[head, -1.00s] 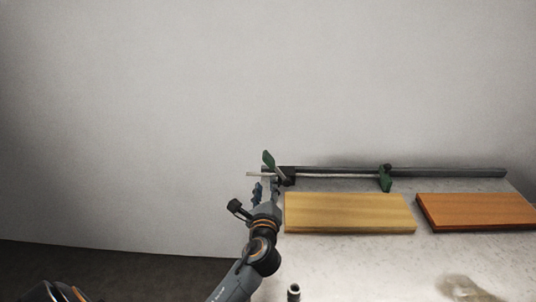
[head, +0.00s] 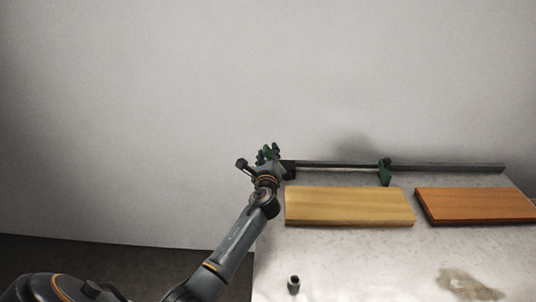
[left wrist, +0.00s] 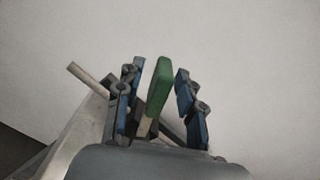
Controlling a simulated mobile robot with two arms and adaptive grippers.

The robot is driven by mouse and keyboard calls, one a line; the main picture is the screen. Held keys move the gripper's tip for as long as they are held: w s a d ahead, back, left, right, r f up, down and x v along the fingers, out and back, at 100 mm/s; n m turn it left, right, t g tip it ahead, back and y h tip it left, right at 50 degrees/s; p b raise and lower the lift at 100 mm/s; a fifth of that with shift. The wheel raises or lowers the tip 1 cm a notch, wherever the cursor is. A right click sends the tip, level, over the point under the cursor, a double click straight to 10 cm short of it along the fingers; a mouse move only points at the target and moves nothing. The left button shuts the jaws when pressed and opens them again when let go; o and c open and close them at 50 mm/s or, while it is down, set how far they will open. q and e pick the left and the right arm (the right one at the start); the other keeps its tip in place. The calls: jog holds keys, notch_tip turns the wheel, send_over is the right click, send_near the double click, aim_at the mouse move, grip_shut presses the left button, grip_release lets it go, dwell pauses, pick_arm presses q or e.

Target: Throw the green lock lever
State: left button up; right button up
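The green lock lever (left wrist: 160,86) stands up between the two blue-padded fingers of my left gripper (left wrist: 160,95) in the left wrist view. The fingers are apart, with a gap to the lever on the right side and a narrower one on the left. In the head view my left gripper (head: 269,156) is at the left end of the dark rail (head: 335,166), and the lever (head: 268,152) is mostly hidden by it. My right gripper does not show.
A yellow board (head: 348,206) and an orange board (head: 476,205) lie on the grey table (head: 360,265). A small dark cylinder (head: 294,285) stands near the front left. The table's front middle is clear.

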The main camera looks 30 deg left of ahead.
pick_arm(q)
jog(key=c, duration=0.7)
grip_shut()
jog(key=shift+r, duration=0.1)
